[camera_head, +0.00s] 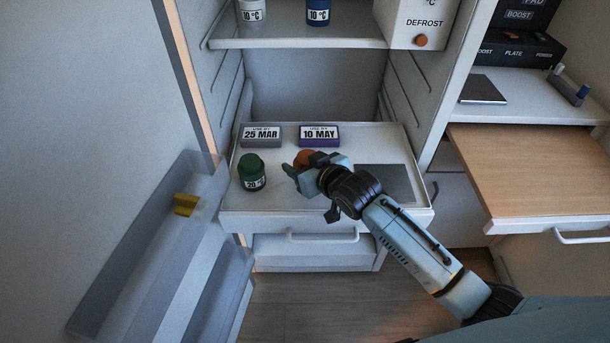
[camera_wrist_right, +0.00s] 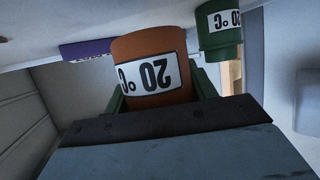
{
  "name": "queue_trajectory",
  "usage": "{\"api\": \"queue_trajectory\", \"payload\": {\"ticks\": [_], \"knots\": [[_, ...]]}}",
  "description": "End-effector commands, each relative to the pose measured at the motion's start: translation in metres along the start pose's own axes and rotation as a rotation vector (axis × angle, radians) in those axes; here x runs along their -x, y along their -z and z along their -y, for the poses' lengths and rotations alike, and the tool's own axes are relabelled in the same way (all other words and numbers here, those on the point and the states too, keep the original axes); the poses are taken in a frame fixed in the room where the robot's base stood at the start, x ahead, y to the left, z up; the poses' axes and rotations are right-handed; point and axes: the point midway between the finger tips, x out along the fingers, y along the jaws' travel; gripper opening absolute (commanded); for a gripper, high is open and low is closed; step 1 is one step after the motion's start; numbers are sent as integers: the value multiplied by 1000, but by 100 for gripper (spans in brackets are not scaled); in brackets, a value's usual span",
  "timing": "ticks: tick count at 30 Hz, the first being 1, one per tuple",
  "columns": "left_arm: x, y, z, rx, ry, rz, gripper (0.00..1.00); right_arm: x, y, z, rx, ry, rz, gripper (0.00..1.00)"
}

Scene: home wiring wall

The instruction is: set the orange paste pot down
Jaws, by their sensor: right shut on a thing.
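The orange paste pot (camera_wrist_right: 150,72) is between the fingers of my right gripper (camera_head: 296,172), which is shut on it. Its white label reads 20 °C and appears upside down in the right wrist view. In the head view only a small part of the orange pot (camera_head: 303,157) shows behind the gripper. The gripper is over the white pulled-out shelf (camera_head: 270,201), to the right of a green pot (camera_head: 252,173). I cannot tell whether the orange pot touches the shelf. My left gripper is not in view.
A grey block (camera_head: 260,135) marked 25 MAR and a purple block (camera_head: 319,135) marked 10 MAY stand at the shelf's back. A dark grey panel (camera_head: 391,183) lies at its right. An open door with clear bins (camera_head: 150,240) stands at left.

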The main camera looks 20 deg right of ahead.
Motion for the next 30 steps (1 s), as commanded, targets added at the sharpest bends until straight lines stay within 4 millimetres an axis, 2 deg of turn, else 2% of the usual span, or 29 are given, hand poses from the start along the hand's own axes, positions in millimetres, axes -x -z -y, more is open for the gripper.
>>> {"api": "queue_trajectory", "payload": {"ticks": [9, 21, 22, 26, 30], "knots": [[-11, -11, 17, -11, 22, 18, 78, -14, -33, 0, 1, 0, -3, 20], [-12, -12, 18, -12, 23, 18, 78, -16, -37, 0, 1, 0, -4, 20], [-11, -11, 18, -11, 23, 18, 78, -15, -38, 0, 1, 0, -1, 60], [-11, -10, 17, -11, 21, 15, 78, -15, -38, 0, 1, 0, 0, 77], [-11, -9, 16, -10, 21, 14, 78, -15, -38, 0, 1, 0, 0, 78]]}}
